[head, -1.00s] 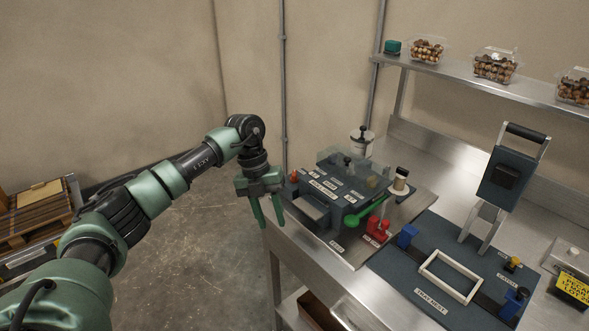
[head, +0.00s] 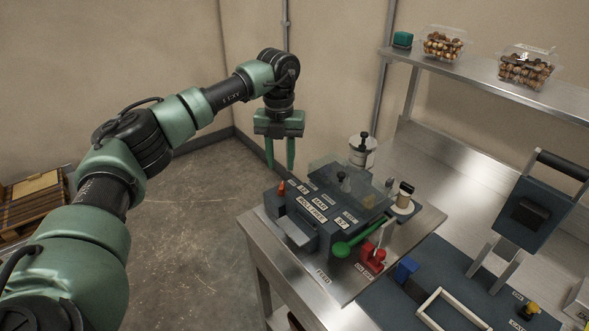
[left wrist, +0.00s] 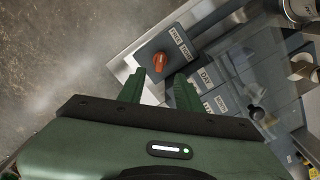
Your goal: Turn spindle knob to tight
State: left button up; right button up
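A small orange-red knob (head: 281,187) stands on the left end of the dark label machine (head: 322,240). In the left wrist view, the knob (left wrist: 160,61) sits on a dark plate beside two small white labels, which seem to read FREE and TIGHT. My left gripper (head: 281,166) points down above that end of the machine, with its green fingers spread and nothing between them. In the left wrist view, my left gripper (left wrist: 158,82) has the knob beyond its fingertips, roughly centred in the gap and apparently not touched. My right gripper is out of view.
A clear cover (head: 350,187) and a green-handled lever (head: 342,249) are on the machine. A red part (head: 373,257) and a cream spool (head: 403,195) stand to its right. A shelf (head: 480,82) holds filled clamshells. Open floor lies left of the bench.

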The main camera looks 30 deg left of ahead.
aim_at(282, 185)
pick_arm(q)
jog(key=shift+w, duration=0.35)
jog(key=shift+f, duration=0.25)
jog(key=f, duration=0.1)
jog(key=s+f+p, duration=0.1)
jog(key=f, duration=0.1)
jog(key=shift+f, duration=0.15)
notch_tip(282, 185, down, 2)
jog(key=shift+w+f+p, duration=0.15)
jog(key=shift+f+p, duration=0.1)
jog(key=shift+p, duration=0.15)
jog(key=shift+f, duration=0.3)
jog(key=shift+w+f, duration=0.1)
jog(key=shift+f, duration=0.1)
jog(key=c, duration=0.6)
grip_shut()
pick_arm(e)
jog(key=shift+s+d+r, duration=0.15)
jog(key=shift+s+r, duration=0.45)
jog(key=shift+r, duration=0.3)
